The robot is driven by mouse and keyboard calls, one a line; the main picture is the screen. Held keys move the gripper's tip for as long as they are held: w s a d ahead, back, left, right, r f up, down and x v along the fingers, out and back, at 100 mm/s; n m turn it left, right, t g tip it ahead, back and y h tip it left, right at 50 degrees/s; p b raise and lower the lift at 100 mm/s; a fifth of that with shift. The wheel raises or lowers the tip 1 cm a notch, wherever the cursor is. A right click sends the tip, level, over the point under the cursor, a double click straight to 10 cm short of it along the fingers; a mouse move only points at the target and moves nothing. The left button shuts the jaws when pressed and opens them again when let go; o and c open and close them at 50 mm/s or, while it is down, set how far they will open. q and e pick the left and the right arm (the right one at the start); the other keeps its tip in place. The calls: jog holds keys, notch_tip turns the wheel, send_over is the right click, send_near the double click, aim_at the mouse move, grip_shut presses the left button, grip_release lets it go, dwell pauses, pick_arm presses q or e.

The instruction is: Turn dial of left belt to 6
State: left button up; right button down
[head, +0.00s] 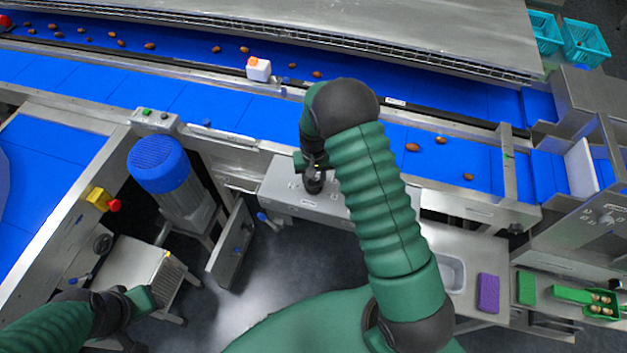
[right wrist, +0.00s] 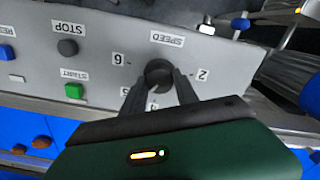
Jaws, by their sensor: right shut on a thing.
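The dark round dial (right wrist: 158,73) sits on a grey panel (right wrist: 105,25) marked SPEED, upside down in the right wrist view. A 6 is on its left, a 2 on its right, and another mark is partly hidden below. I cannot make out where the dial points. My right gripper (right wrist: 160,85) is shut on the dial, one finger on each side. In the head view my right gripper (head: 314,180) is at the front panel box (head: 290,187) below the blue belt. My left gripper (head: 145,298) is at the lower left, away from the dial; its jaws are unclear.
Beside the dial are a black STOP button (right wrist: 68,47) and a green START button (right wrist: 74,90). A blue motor (head: 158,165) and a red stop knob (head: 114,205) stand to the left. Another dial panel (head: 603,220) is at far right. Brown dates lie on the belts.

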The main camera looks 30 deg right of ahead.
jog(key=m, duration=0.6)
jog(key=shift+w+d+r+m, duration=0.1)
jog(key=shift+w+r+m, duration=0.1)
jog(key=shift+w+m, duration=0.1)
jog(key=m, duration=0.3)
jog(key=shift+m+p, duration=0.4)
jog(key=shift+m, duration=1.5)
jog(key=c, duration=1.3)
grip_release()
jog(key=o, duration=0.4)
jog(key=shift+s+f, duration=0.1)
jog(key=shift+f, duration=0.05)
jog(key=shift+c, duration=0.2)
